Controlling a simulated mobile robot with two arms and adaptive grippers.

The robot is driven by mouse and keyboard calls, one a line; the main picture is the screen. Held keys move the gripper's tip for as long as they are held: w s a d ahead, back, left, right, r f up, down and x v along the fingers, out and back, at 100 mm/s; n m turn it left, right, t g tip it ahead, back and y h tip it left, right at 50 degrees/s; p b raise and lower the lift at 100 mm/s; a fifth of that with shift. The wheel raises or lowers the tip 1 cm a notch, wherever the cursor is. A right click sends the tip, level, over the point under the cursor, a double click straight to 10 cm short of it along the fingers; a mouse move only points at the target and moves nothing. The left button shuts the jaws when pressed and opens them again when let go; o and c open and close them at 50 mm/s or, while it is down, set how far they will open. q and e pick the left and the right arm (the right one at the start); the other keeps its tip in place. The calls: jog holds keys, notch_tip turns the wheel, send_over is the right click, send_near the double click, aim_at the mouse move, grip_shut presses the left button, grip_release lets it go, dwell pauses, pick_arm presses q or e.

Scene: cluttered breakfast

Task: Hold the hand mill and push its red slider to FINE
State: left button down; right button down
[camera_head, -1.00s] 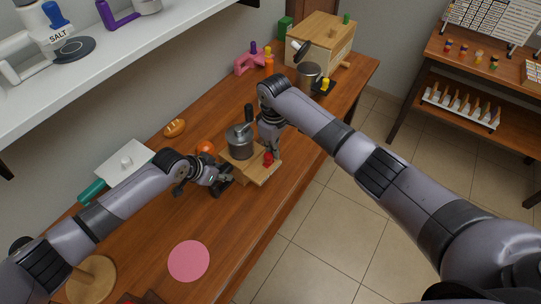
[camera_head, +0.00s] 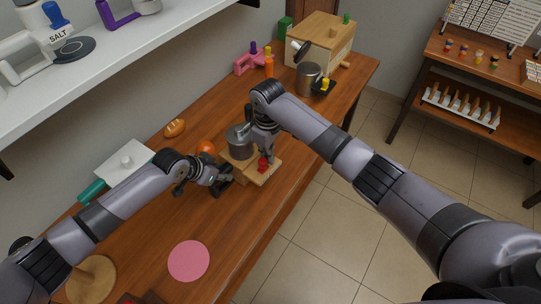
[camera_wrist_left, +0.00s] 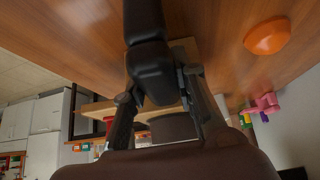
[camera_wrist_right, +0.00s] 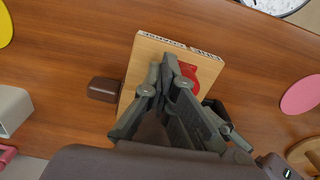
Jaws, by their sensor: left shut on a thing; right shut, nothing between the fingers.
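The hand mill has a grey metal body (camera_head: 238,142) on a pale wooden base (camera_head: 262,176). Its red slider (camera_head: 263,166) is on top of the base and also shows in the right wrist view (camera_wrist_right: 194,72). My left gripper (camera_head: 224,184) is shut on a dark part of the mill (camera_wrist_left: 158,85) at the base's near-left side. My right gripper (camera_wrist_right: 168,62) is shut and empty, its tips low over the base right beside the slider; I cannot tell whether they touch. My right arm hides the mill's crank.
An orange (camera_head: 206,148) is close behind the mill, with a bread loaf (camera_head: 175,128) further back. A pink disc (camera_head: 189,261) lies nearer. A metal pot (camera_head: 308,76) and a wooden box (camera_head: 322,40) stand at the far end. The table's front edge is close to the base.

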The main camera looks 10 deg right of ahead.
aim_at(250, 106)
jog(key=shift+s+a, duration=0.45)
jog(key=shift+a, duration=0.05)
jog(key=shift+w+d, duration=0.45)
jog(key=shift+d, duration=0.05)
notch_tip(250, 106, up, 7)
dwell(0.5)
jog(key=c, duration=2.4)
grip_release()
jog(key=c, duration=2.2)
grip_release()
jog(key=shift+w+r, duration=0.1)
jog(key=shift+c, duration=0.2)
jog(key=o, duration=0.8)
jog(key=w+a+r+t+y, duration=0.1)
jog(key=w+r, duration=0.1)
jog(key=r, duration=0.3)
jog(key=w+a+r+t+y, duration=0.1)
jog(key=w+r, duration=0.2)
jog(key=r, duration=0.2)
jog(key=w+a+r+t+y, duration=0.1)
jog(key=w+r, duration=0.2)
jog(key=r, duration=0.2)
jog(key=shift+a, duration=0.15)
jog(key=shift+c, duration=0.2)
jog(key=shift+f, duration=4.85)
jog(key=shift+c, duration=0.2)
grip_shut()
